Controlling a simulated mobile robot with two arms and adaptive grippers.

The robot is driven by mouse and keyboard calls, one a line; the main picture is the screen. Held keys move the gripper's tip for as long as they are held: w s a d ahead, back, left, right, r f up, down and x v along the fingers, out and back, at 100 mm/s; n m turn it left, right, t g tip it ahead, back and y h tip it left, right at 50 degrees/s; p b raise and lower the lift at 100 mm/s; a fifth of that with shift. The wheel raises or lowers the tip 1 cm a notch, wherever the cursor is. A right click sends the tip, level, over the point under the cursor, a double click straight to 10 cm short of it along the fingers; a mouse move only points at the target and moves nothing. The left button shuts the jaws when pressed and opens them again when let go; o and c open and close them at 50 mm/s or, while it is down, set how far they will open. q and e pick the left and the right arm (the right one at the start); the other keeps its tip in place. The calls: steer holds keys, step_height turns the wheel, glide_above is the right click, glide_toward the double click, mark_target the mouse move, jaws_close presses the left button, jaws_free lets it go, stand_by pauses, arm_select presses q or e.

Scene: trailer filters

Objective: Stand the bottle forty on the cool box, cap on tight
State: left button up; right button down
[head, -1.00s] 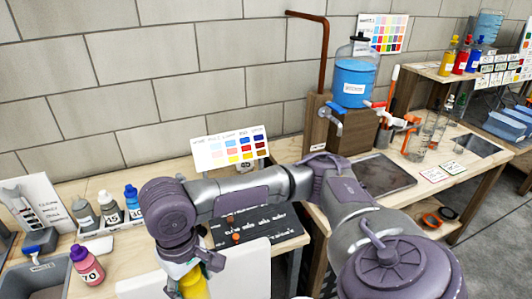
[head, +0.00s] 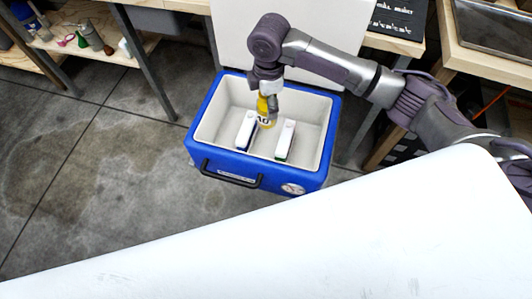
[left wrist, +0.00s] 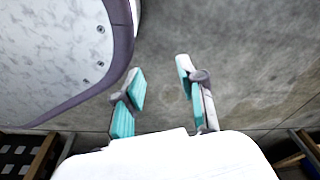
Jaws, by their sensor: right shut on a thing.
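The cool box (head: 205,150) is a blue open tub with a pale inside, standing on the floor. Its white lid (head: 300,35) stands raised at the back. The yellow bottle forty (head: 265,113) is upright, with a dark-lettered label, inside the outline of the open box. I cannot tell whether its base touches the box floor. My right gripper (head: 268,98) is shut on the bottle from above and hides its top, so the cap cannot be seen. My left gripper (left wrist: 163,95) shows in the left wrist view, open and empty over the floor.
Two upright white packs, a left one (head: 246,130) and a right one (head: 286,140), stand in the box close to the bottle. A bench (head: 400,47) is behind the box. The concrete floor (head: 110,170) left of the box is clear.

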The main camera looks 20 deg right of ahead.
mark_target(266, 121)
steer(key=f, duration=0.1)
steer(key=f+n+b, duration=0.1)
steer(key=f, duration=0.1)
steer(key=f+n, duration=0.1)
steer(key=f, duration=0.1)
steer(key=shift+w+a+b, duration=0.15)
steer(key=shift+w+b, duration=0.15)
steer(key=shift+w, duration=0.1)
step_height(266, 121, down, 4)
steer(key=shift+f+b, duration=0.1)
steer(key=shift+b, duration=0.3)
arm_select(q)
steer(key=w+r+b, duration=0.1)
steer(key=w+r, duration=0.3)
steer(key=w, duration=0.1)
steer(key=shift+w+d+r+t, duration=0.3)
steer(key=shift+d+r, duration=0.05)
steer(key=shift+d, duration=0.1)
arm_select(e)
steer(key=shift+f, duration=2.35)
steer(key=shift+f, duration=0.15)
steer(key=shift+c, duration=1.2)
jaws_free()
